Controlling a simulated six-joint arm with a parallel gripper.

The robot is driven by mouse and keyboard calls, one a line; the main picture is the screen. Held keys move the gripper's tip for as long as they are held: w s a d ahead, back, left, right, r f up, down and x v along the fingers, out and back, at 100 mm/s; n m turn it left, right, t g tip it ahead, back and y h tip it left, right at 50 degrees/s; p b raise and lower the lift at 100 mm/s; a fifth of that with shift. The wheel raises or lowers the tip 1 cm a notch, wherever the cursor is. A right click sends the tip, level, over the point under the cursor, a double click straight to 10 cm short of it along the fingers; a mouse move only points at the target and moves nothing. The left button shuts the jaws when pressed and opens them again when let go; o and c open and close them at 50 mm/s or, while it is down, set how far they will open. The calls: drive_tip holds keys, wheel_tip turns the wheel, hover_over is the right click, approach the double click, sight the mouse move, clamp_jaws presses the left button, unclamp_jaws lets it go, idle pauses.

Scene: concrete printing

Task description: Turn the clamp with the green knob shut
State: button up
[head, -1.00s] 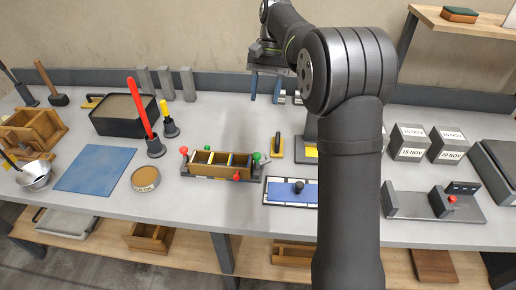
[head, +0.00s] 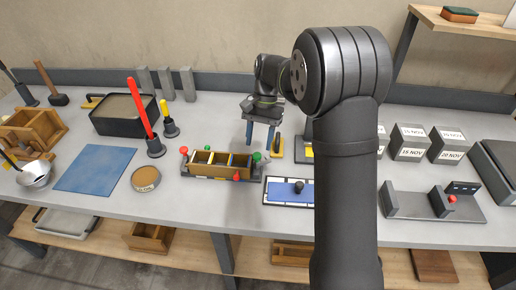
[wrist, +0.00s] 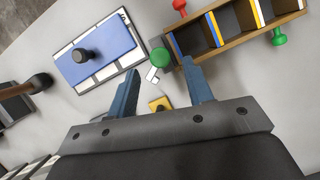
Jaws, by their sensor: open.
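The wooden mould (head: 222,164) with several compartments stands on the bench in the middle of the head view. A large green knob (head: 257,156) is at its right end, beside a small pale bracket; the wrist view shows this knob (wrist: 160,56) too. Another, smaller green knob (wrist: 279,38) is on the mould's long side in the wrist view. Red knobs (head: 236,178) are at the near side and left end. My gripper (head: 260,143) is open and empty, pointing down above and behind the right-end green knob. In the wrist view, that knob appears between and just beyond the fingertips (wrist: 159,68).
A yellow-based hand tool (head: 277,149) is just right of my gripper. A blue-and-white plate with a black knob (head: 299,188) lies in front right of the mould. A round tan disc (head: 145,178) and blue mat (head: 95,169) lie left. Bare bench separates them.

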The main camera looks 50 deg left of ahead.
sight(257, 154)
drive_tip(key=shift+x, duration=1.7)
drive_tip(key=c, duration=1)
drive_tip(key=n, duration=0.3)
drive_tip(key=n+t+h, duration=0.1)
drive_tip(key=n, duration=0.1)
drive_tip(key=shift+s+a+n+t, duration=0.2)
drive_tip(key=shift+n+t, duration=0.1)
drive_tip(key=shift+n, duration=0.1)
drive_tip(key=n+t, duration=0.1)
drive_tip(key=n, duration=0.1)
drive_tip(key=n+t+h, duration=0.1)
drive_tip(key=n, duration=0.2)
drive_tip(key=shift+s+r+n, duration=0.1)
drive_tip(key=shift+s+n, duration=0.05)
drive_tip(key=shift+n, duration=0.15)
